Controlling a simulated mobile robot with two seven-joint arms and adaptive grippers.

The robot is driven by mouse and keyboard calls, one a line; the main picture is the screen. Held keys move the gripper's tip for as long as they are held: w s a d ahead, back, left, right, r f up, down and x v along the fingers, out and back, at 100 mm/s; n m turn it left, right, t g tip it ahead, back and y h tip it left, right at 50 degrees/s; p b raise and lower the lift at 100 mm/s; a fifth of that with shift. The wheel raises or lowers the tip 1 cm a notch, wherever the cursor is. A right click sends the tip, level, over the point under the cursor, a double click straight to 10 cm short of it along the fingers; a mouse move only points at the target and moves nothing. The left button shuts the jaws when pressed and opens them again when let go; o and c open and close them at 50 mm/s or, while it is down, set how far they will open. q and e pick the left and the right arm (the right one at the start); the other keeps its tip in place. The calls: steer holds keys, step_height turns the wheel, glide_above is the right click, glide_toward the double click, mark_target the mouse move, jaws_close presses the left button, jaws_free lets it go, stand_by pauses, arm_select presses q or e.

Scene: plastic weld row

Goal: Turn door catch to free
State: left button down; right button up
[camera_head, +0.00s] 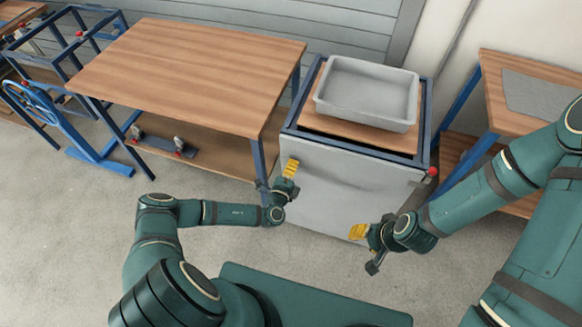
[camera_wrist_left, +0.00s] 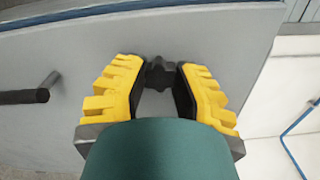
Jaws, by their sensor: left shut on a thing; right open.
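The door is the flat grey front panel (camera_head: 345,190) of the blue-framed cabinet; it fills much of the left wrist view (camera_wrist_left: 225,45). The door catch is a small dark lobed knob (camera_wrist_left: 159,74) on this panel. My left gripper (camera_head: 290,174) is at the upper left of the door, its yellow fingers closed on the knob from both sides in the left wrist view. The knob is hidden behind the gripper in the head view. My right gripper (camera_head: 364,245) is open and empty, low in front of the door's right part.
A dark bar handle (camera_wrist_left: 35,96) sticks out from the door, left of the catch in the wrist view. A grey tray (camera_head: 366,117) stands on the cabinet. A wooden table (camera_head: 190,70) is at left, another bench (camera_head: 540,70) at right. A red knob (camera_head: 432,172) is at the cabinet's right corner.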

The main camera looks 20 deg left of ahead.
arm_select(q)
steer(key=shift+w+a+r, duration=0.15)
steer(key=shift+a, duration=0.05)
steer(key=c, duration=0.7)
jaws_free()
steer(key=shift+o, duration=0.2)
steer(key=shift+s+d, duration=0.1)
steer(key=shift+s, duration=0.1)
steer(key=s, duration=1.1)
steer(key=shift+s+a, duration=0.25)
steer(key=shift+s, duration=0.15)
